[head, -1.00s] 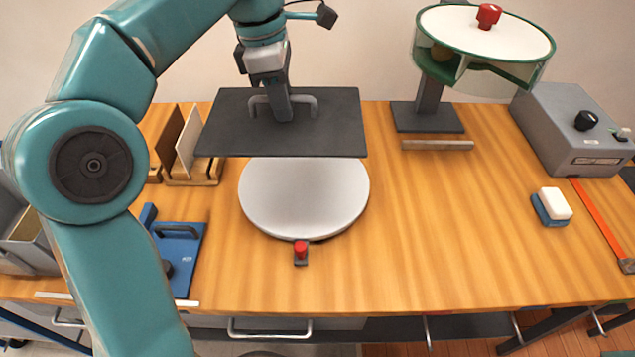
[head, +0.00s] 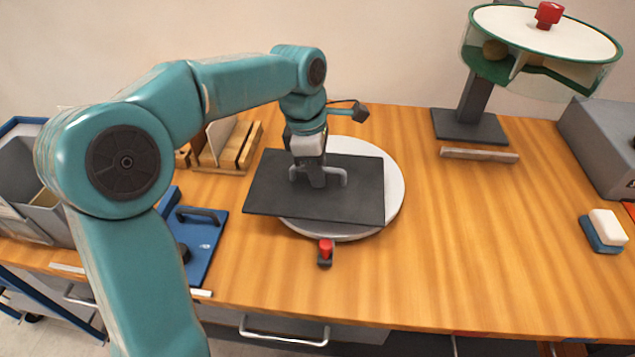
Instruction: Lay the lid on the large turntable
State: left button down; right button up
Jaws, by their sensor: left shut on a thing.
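The lid (head: 265,190) is a dark grey rectangular plate with a grey bar handle on top. My left gripper (head: 318,180) is shut on the lid's handle. The large turntable (head: 393,190) is a round light-grey disc on the wooden bench. The lid is over the turntable's left and middle part and hides much of it. Its left side reaches out past the disc's edge. I cannot tell whether the lid touches the disc or is slightly above it. My right gripper is not in view.
A small red-topped knob (head: 326,250) stands at the turntable's front edge. A blue plate with a handle (head: 200,240) and a wooden rack (head: 228,150) are at left. A green-rimmed drum (head: 545,50) stands on a post at back right.

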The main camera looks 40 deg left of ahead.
pick_arm(q)
jog(key=shift+f, duration=1.55)
jog(key=shift+f, duration=0.15)
jog(key=c, duration=1.1)
grip_release()
